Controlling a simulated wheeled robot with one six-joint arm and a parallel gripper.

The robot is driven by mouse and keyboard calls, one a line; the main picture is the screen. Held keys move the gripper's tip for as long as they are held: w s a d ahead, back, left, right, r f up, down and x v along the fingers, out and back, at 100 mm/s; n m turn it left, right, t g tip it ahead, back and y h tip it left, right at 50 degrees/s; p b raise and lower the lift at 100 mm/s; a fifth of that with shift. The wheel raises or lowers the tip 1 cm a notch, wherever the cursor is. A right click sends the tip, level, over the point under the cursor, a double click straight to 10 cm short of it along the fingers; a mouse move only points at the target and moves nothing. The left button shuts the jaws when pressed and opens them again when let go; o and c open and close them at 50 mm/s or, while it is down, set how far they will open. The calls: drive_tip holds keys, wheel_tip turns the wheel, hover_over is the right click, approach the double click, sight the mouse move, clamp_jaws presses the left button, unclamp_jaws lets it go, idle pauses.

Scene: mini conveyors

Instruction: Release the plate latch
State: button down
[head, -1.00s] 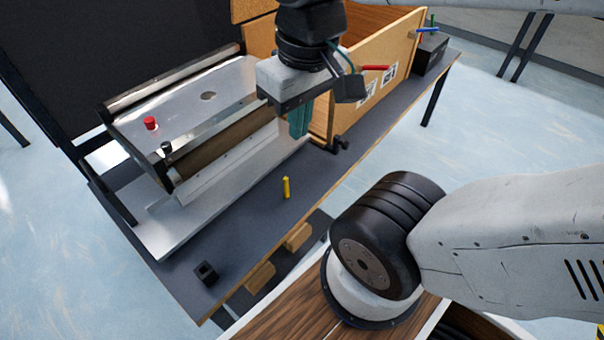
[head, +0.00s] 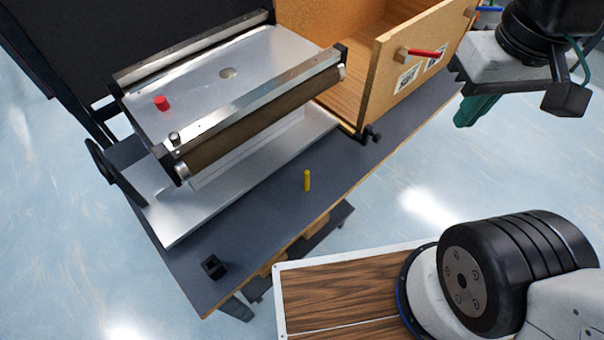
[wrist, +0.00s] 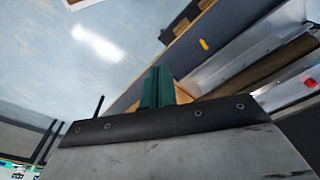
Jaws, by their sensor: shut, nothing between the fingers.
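A silver conveyor plate (head: 205,98) lies on the mini conveyor frame at the left of the table, with a red knob (head: 162,103) and a small dark metal knob (head: 174,138) near its left end. I cannot tell which part is the plate latch. A yellow peg (head: 307,180) stands upright on the table in front of the conveyor and also shows in the wrist view (wrist: 204,44). My gripper (head: 464,121), with green fingers, is at the upper right, off the table's front edge and apart from the conveyor. Its fingers (wrist: 157,70) are shut and empty in the wrist view.
A wooden box (head: 385,85) with red and blue handles stands right of the conveyor. A black clamp (head: 371,134) sits at its near corner. A small black block (head: 214,267) is at the table's near left. Open floor lies right of the table.

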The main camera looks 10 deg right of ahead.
drive_tip(key=n+t+h, duration=0.5)
drive_tip(key=n+h, duration=0.1)
drive_tip(key=h, duration=0.8)
hover_over(306, 181)
drive_tip(key=s+a, duration=0.3)
wheel_tip(306, 181, down, 27)
drive_tip(key=s+a+f+n+t+y, duration=0.1)
drive_tip(key=a+f+t, duration=0.1)
drive_tip(key=f, duration=0.2)
drive_tip(key=s+a+f+n+t+y, duration=0.1)
drive_tip(key=s+a+f+n+t, duration=0.1)
drive_tip(key=f, duration=0.3)
drive_tip(key=s+a+f+n+t+y, duration=0.1)
drive_tip(key=f+t, duration=0.3)
drive_tip(key=f, duration=0.1)
drive_tip(key=shift+s+a+f+n, duration=0.1)
drive_tip(key=shift+s+a+n, duration=0.1)
drive_tip(key=shift+a+n, duration=0.2)
drive_tip(key=x, duration=1)
drive_tip(key=shift+w, duration=0.1)
